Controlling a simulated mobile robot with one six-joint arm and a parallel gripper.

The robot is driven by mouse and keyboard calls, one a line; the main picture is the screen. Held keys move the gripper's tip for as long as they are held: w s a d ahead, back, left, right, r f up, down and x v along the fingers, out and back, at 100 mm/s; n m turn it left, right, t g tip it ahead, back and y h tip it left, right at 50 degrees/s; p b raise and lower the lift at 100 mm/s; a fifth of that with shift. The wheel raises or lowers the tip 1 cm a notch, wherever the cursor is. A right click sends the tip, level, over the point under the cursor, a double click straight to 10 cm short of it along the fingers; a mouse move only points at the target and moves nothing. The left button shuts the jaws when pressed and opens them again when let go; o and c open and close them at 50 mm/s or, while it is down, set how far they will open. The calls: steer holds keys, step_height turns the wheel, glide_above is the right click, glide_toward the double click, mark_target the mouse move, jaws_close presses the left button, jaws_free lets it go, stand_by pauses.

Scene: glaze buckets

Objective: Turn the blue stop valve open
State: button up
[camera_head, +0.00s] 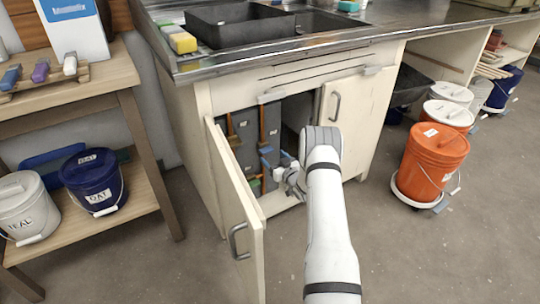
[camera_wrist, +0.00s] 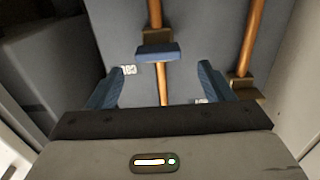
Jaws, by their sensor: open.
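The blue stop valve handle (camera_wrist: 158,52) sits crosswise on a vertical copper pipe (camera_wrist: 162,82) in the wrist view, on the grey back panel inside the sink cabinet. In the head view a blue valve piece (camera_head: 266,150) shows inside the cabinet, just left of my gripper (camera_head: 288,178). In the wrist view my gripper (camera_wrist: 160,88) is open, with blue fingers on either side. The handle lies ahead of the fingers, roughly centred between them. I cannot tell the depth gap; no contact shows.
The left cabinet door (camera_head: 240,225) stands open beside my arm. The right door (camera_head: 345,110) looks nearly shut. A second copper pipe (camera_wrist: 252,45) with a brown fitting (camera_wrist: 245,86) runs close to the right finger. An orange bucket (camera_head: 428,160) stands right of the cabinet.

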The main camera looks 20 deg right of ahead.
mark_target(268, 152)
steer(key=shift+b+x, duration=0.5)
steer(key=shift+x, duration=1.75)
steer(key=shift+d, duration=0.1)
steer(key=shift+c, duration=0.2)
steer(key=c, duration=0.9)
steer(key=shift+c, duration=0.2)
